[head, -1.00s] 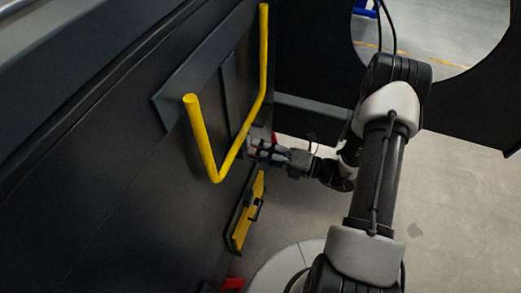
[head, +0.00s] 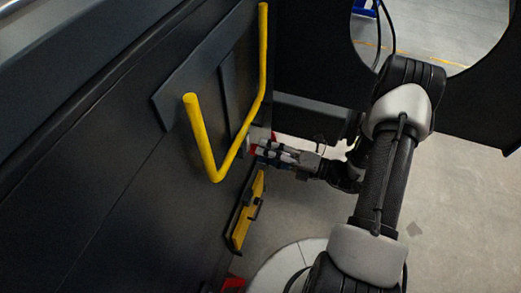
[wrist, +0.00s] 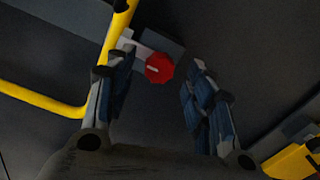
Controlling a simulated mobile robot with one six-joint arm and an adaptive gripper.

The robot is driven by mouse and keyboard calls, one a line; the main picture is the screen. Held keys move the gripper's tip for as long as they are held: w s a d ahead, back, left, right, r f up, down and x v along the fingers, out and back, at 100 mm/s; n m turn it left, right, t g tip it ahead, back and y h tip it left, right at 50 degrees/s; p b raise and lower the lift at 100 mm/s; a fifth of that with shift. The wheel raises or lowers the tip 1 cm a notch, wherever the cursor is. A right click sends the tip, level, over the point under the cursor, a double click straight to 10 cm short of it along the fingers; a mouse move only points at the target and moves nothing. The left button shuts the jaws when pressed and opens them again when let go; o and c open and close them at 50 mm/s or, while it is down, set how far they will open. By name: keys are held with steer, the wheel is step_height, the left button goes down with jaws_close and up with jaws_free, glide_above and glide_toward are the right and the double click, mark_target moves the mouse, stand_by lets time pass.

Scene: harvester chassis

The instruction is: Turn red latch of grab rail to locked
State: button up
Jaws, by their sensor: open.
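The red latch (wrist: 160,70) is an octagonal knob with a short pale mark, nearly level in the wrist view. A pale strip and a grey block lie just behind it. The yellow grab rail (wrist: 112,40) runs past its left side. In the head view the rail (head: 204,140) stands out from the dark wall, and a bit of red shows at my fingertips. My gripper (wrist: 164,60) is open, one finger on each side of the latch in the picture. It also shows in the head view (head: 257,149), low beside the rail. I see no contact with the latch.
A yellow panel (head: 246,210) with a dark edge sits below the rail; a yellow part (wrist: 292,162) shows at lower right in the wrist view. The dark wall (head: 90,200) fills the left. Open floor (head: 450,210) lies to the right.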

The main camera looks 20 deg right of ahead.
steer(key=v, duration=0.9)
steer(key=shift+s+d, duration=0.2)
steer(key=shift+d, duration=0.05)
steer(key=s+a+r+n+g+h+b, duration=0.1)
steer(key=s+a+r+n+g+b, duration=0.15)
steer(key=a+n+g, duration=0.4)
steer(key=s+a+r+n+g+h+b, duration=0.1)
steer(key=s+a+r+n+g+b, duration=0.2)
steer(key=n, duration=0.7)
steer(key=s+n+t+h+b, duration=0.1)
steer(key=s+n+h+b, duration=0.2)
steer(key=n, duration=0.5)
steer(key=s+n+t+h+b, duration=0.1)
steer(key=s+n+h+b, duration=0.2)
steer(key=n, duration=0.5)
steer(key=s+r+n+t+h+b, duration=0.1)
steer(key=s+n+h+b, duration=0.2)
steer(key=n+h, duration=0.3)
steer(key=shift+n+h+b, duration=0.3)
steer(key=shift+n+b, duration=0.45)
steer(key=shift+n, duration=0.2)
steer(key=shift+r+t, duration=0.1)
steer(key=shift+t, duration=0.15)
